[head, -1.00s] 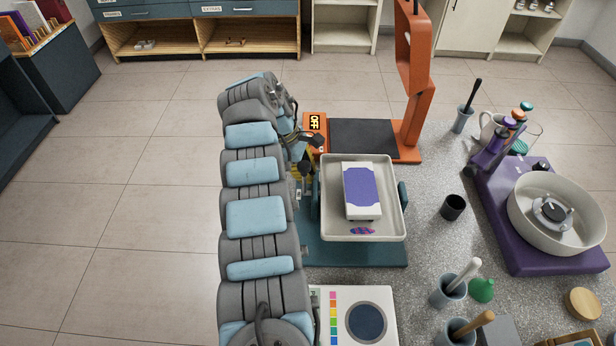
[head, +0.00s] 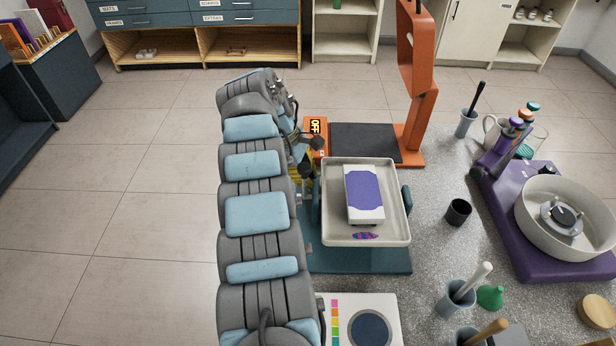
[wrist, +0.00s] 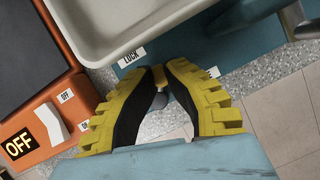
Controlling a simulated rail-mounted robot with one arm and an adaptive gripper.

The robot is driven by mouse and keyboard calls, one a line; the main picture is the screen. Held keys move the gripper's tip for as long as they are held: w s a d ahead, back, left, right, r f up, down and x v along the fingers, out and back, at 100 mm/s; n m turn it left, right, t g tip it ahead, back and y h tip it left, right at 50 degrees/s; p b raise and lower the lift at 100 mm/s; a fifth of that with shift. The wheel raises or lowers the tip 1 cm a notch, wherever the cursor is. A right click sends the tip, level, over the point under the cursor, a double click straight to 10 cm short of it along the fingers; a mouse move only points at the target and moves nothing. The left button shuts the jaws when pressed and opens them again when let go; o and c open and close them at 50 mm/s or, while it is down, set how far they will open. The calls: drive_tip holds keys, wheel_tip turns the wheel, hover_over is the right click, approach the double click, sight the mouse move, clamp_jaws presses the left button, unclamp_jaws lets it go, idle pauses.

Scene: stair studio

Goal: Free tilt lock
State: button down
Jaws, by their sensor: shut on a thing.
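A pale tray (head: 334,236) sits on a teal base (head: 355,261), with a white-and-purple block (head: 363,195) in it. In the wrist view, the tray's edge (wrist: 110,40) is at the top. The teal base's edge (wrist: 230,45) bears a LOCK label (wrist: 131,57). My gripper (wrist: 157,75) has its yellow-and-black fingers closed beside that label. A small grey piece (wrist: 160,100), seemingly the lock's handle, shows between the fingers, which hide most of it. In the head view my gripper (head: 308,160) is at the tray's left side, partly hidden by my arm.
An orange stand (head: 412,125) with a dark plate and an OFF sign (head: 315,125) is just behind the tray. A purple-based wheel with a bowl (head: 565,215) stands at the right. A black cup (head: 458,212) is between. Open floor lies left of my arm.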

drive_tip(key=shift+f, duration=0.15)
drive_tip(key=c, duration=0.9)
unclamp_jaws()
drive_tip(key=shift+s, duration=0.2)
drive_tip(key=shift+c, duration=0.2)
drive_tip(key=shift+w, duration=0.1)
drive_tip(key=shift+r+p, duration=0.3)
drive_tip(key=shift+p, duration=0.5)
drive_tip(key=n+p, duration=0.1)
drive_tip(key=p, duration=0.4)
drive_tip(key=shift+r, duration=0.1)
drive_tip(key=shift+d+f, duration=0.1)
drive_tip(key=shift+f, duration=0.1)
drive_tip(key=shift+r+p, duration=0.1)
drive_tip(key=shift+p, duration=0.45)
drive_tip(key=shift+w+p, duration=0.1)
drive_tip(key=shift+p, duration=0.65)
